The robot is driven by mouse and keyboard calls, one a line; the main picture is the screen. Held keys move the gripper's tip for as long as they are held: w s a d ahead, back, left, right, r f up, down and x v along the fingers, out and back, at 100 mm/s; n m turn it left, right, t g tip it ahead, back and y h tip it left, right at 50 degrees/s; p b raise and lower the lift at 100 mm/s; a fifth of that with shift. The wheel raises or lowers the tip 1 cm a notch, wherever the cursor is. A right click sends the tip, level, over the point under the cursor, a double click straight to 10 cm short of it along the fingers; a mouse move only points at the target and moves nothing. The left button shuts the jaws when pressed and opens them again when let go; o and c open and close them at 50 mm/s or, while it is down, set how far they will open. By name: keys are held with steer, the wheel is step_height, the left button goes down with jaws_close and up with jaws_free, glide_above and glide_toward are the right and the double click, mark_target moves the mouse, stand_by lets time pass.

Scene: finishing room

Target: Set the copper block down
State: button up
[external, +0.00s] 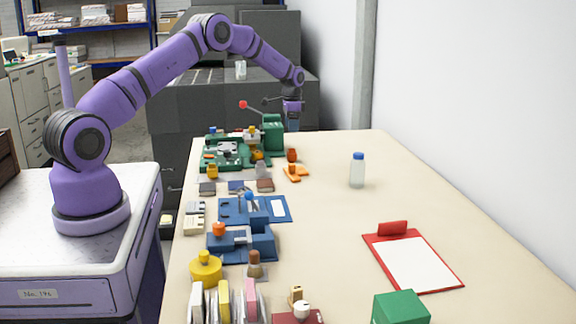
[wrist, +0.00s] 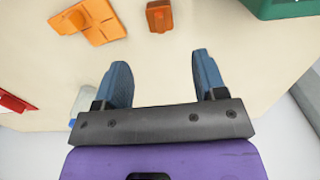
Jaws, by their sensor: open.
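A small flat reddish-brown block (external: 265,185), which looks like the copper block, lies on the table in the external view, beside a bluish block (external: 236,187) and a dark grey block (external: 207,188). I cannot be sure of its metal. It is not seen in the wrist view. My gripper (external: 293,127) is above the far end of the table, beyond and right of the block and well apart from it. In the wrist view my gripper (wrist: 160,80) is open, with only bare tabletop visible between its fingers.
An orange-brown piece (wrist: 158,15) and an orange plate (wrist: 95,22) lie near my gripper. A green machine (external: 273,133) stands left of it. A bottle (external: 357,172) and a red clipboard (external: 412,262) are on the right. The table's far right is clear.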

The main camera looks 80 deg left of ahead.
steer(key=shift+r, duration=0.1)
steer(key=w+d+r+t, duration=0.1)
steer(key=w+d+r, duration=0.1)
steer(key=d+r, duration=1.35)
steer(key=s+d+r+t+y, duration=0.1)
steer(key=s+d+r, duration=0.3)
steer(key=d+r, duration=0.4)
steer(key=s+d+r, duration=0.3)
steer(key=d+r, duration=0.5)
steer(key=d, duration=0.1)
steer(key=s+d+r+t, duration=0.1)
steer(key=s+d+r, duration=0.2)
steer(key=s+d, duration=0.45)
steer(key=s+d+r+t, duration=0.1)
steer(key=s+d+r, duration=0.2)
steer(key=s+d, duration=0.45)
steer(key=s+d+f, duration=0.2)
steer(key=s+d, duration=0.1)
steer(key=s, duration=0.6)
steer(key=s+d+f+t+h, duration=0.1)
steer(key=s+d+f, duration=0.2)
steer(key=s, duration=0.6)
steer(key=shift+d+f, duration=0.2)
steer(key=shift+d, duration=0.6)
